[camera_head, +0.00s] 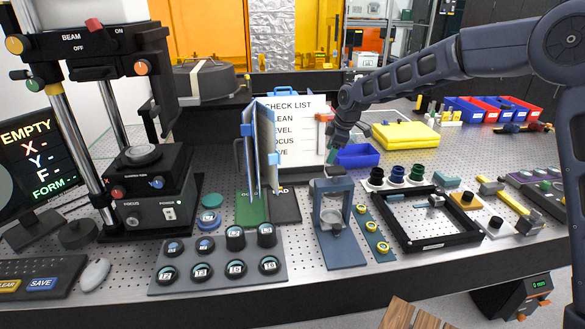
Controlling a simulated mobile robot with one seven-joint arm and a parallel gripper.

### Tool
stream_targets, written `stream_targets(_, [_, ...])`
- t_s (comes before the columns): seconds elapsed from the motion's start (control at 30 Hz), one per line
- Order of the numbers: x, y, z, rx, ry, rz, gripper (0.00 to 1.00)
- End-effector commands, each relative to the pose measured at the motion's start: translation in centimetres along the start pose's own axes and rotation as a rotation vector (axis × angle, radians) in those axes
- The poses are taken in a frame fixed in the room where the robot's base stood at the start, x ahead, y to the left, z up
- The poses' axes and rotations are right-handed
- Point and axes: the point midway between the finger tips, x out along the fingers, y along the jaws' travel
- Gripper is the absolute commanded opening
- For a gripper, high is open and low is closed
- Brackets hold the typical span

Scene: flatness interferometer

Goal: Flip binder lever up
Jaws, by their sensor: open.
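A blue upright binder-like folder (264,140) stands on edge left of the centre. Behind it is a white check list board (292,148) with a blue clip (283,91) on top. A red-topped lever-like piece (324,117) with a pale stem shows at the board's right edge; I cannot tell for sure that it is the binder lever. My gripper (331,157) points down just right of the board, close to this piece, above the grey-blue press stand. It is open and appears empty. Its fingers are small here, and contact with anything cannot be told.
The press stand (340,252) is below my gripper. A blue bin (357,156) and yellow cases (405,134) lie to the right. A black frame (432,246) lies in front of them. The tall interferometer (150,205) stands left; a weight tray (220,283) is in front.

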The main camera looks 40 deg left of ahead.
Motion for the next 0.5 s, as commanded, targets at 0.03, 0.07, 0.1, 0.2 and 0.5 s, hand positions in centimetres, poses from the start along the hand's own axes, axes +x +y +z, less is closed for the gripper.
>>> stream_targets(0.03, [2.1,-0.4,-2.1,-0.045,0.013,-0.017,0.62])
stream_targets(0.07, [3.0,-0.7,-3.3,-0.072,0.021,-0.024,0.62])
stream_targets(0.1, [4.2,-1.0,-4.6,-0.103,0.031,-0.034,0.62])
stream_targets(0.2, [6.8,-1.8,-7.5,-0.171,0.053,-0.050,0.62])
stream_targets(0.5, [10.0,-3.0,-10.9,-0.252,0.080,-0.070,0.62])
